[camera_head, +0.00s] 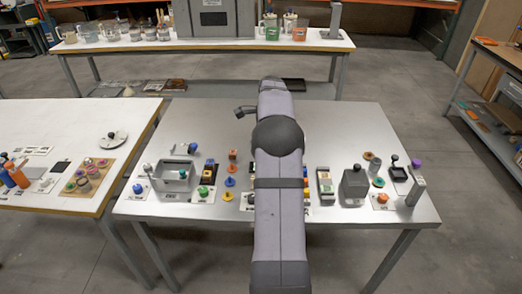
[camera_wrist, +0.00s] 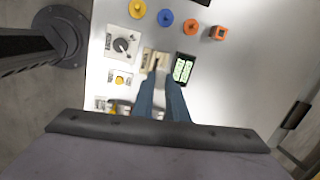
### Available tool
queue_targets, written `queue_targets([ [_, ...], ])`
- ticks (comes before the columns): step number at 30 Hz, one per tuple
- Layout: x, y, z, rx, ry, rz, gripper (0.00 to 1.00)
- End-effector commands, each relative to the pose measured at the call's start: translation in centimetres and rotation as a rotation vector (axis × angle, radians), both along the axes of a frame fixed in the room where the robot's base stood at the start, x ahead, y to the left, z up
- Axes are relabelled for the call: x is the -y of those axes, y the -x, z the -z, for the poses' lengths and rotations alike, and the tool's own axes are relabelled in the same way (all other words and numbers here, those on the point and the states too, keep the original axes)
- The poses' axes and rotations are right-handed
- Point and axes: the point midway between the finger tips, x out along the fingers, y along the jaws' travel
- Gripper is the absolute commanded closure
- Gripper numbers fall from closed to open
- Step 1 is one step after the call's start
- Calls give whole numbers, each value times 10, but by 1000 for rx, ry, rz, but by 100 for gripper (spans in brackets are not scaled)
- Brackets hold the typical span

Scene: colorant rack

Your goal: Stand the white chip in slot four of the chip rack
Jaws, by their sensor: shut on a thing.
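My gripper (camera_wrist: 160,78) shows in the wrist view as two blue fingers, close together and pointing down over the steel table. They are shut on a thin pale piece, seemingly the white chip, mostly hidden between the fingers. A beige block (camera_wrist: 151,57), which looks like the chip rack, lies right at the fingertips. The fingers cover part of it, so I cannot count its slots or tell whether the chip touches it. In the head view my own arm hides the gripper, the chip and this block.
A black tray with pale green pieces (camera_wrist: 183,70) lies close beside the fingertips. A dark knob on a white plate (camera_wrist: 122,45), a yellow disc (camera_wrist: 137,9), a blue disc (camera_wrist: 165,17) and an orange cube (camera_wrist: 217,33) are nearby. A grey bin (camera_head: 174,176) stands left.

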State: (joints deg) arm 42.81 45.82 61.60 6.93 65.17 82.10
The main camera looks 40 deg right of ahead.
Motion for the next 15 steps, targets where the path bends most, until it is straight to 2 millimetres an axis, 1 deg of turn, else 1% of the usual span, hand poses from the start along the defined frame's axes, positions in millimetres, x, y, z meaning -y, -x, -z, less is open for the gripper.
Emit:
queue_targets([
  [15,0,0,15,-1,-1,0,100],
])
